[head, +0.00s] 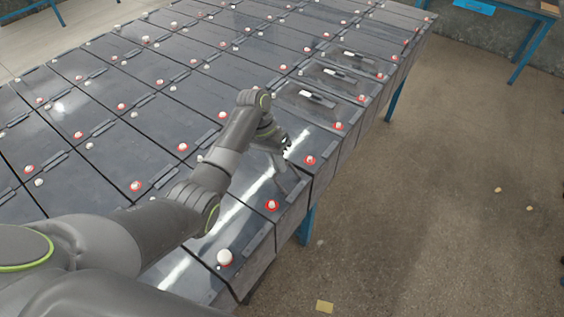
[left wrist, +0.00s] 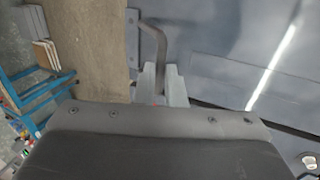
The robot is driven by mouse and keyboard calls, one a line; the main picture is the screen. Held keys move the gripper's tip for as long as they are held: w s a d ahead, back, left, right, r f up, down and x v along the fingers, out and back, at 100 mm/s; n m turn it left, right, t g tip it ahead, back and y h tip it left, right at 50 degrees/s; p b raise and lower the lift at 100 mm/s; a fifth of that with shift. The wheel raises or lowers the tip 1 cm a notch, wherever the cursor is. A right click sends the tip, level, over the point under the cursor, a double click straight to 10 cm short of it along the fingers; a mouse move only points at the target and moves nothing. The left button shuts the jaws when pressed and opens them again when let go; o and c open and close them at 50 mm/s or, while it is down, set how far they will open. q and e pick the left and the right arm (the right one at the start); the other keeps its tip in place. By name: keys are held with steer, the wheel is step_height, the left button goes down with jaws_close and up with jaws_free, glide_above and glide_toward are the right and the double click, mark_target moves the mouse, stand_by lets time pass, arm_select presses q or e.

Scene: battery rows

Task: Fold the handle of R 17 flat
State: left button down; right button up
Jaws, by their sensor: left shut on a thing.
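In the left wrist view a grey bent handle (left wrist: 160,45) stands out from a bracket at the edge of a dark battery top. My left gripper (left wrist: 164,88) is shut on this handle, and the pale fingers cover its lower part. In the head view the left gripper (head: 277,160) is over a battery top (head: 255,221) in the row nearest the right edge. The handle there is mostly hidden by the gripper. No number can be read, so I cannot tell from lettering that this is R 17. My right gripper is not in view.
Rows of dark batteries with red and white terminals fill the table. Several lighter handles, such as one farther along the row (head: 310,96), lie on neighbouring tops. A red-ringed terminal (head: 272,205) is close to the gripper. Open floor (head: 430,220) lies to the right.

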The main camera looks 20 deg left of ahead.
arm_select(q)
steer(key=shift+w+a+f+g+h+b, duration=0.2)
steer(key=shift+a+f+g+h+b, duration=0.35)
steer(key=shift+h, duration=0.45)
steer(key=c, duration=1.5)
jaws_free()
steer(key=shift+a, duration=0.1)
steer(key=shift+w+a+r+t, duration=0.15)
steer(key=shift+a+r+t, duration=0.1)
steer(key=shift+r, duration=0.1)
steer(key=p+v, duration=0.1)
steer(key=v, duration=1.5)
steer(key=shift+w, duration=0.15)
